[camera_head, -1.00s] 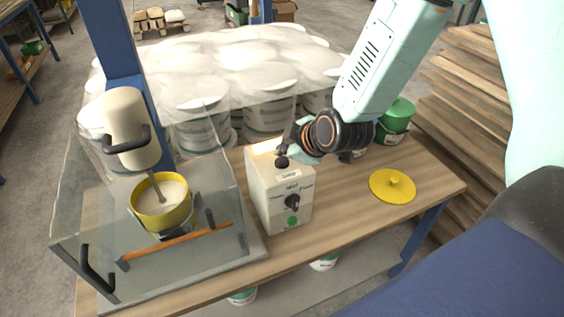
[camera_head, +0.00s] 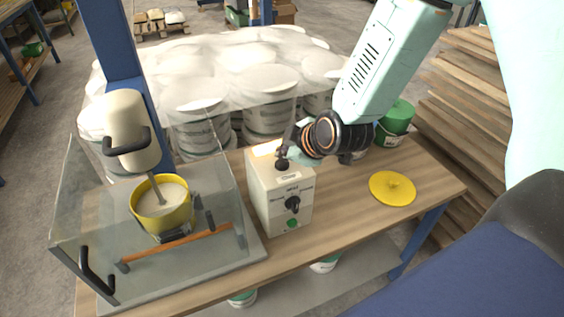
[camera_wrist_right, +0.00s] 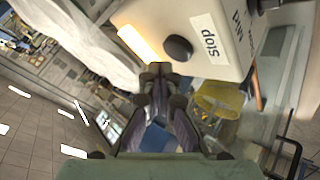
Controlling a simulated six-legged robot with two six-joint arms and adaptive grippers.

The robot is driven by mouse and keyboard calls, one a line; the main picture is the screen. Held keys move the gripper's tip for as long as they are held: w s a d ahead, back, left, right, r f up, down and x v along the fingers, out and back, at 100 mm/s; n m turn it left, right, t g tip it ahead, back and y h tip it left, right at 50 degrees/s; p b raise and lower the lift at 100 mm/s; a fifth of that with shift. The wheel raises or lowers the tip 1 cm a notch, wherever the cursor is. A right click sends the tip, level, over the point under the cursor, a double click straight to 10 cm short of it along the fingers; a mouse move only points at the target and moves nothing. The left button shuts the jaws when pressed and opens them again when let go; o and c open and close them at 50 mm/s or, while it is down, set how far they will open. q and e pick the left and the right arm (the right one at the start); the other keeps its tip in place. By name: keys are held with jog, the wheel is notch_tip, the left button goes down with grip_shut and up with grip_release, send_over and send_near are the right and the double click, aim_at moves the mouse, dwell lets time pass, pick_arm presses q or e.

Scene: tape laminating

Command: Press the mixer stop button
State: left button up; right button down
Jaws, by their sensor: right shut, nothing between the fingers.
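The white control box (camera_head: 265,200) stands on the wooden table, right of the mixer (camera_head: 127,125). Its black stop button (camera_head: 282,165) is on the sloped upper face, above a "Stop" label that reads clearly in the right wrist view. The box also has a black knob (camera_head: 292,204) and a green button (camera_head: 292,223). My right gripper (camera_head: 287,152) is shut and empty, its tips just above and behind the stop button. In the right wrist view the shut fingertips (camera_wrist_right: 157,72) are close beside the stop button (camera_wrist_right: 178,48); contact cannot be told. My left gripper is not in view.
A clear guard (camera_head: 85,225) surrounds the mixer and its yellow bowl (camera_head: 162,215). A yellow lid (camera_head: 392,188) lies on the table to the right. Table in front of the lid is clear.

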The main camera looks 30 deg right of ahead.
aim_at(284, 165)
jog(key=shift+f, duration=0.45)
jog(key=shift+f+b, duration=0.3)
jog(key=shift+f, duration=0.15)
dwell(0.8)
jog(key=shift+r, duration=0.1)
jog(key=shift+r+p, duration=0.8)
jog(key=shift+p, duration=0.2)
notch_tip(284, 165, up, 5)
jog(key=p, duration=0.5)
dwell(0.7)
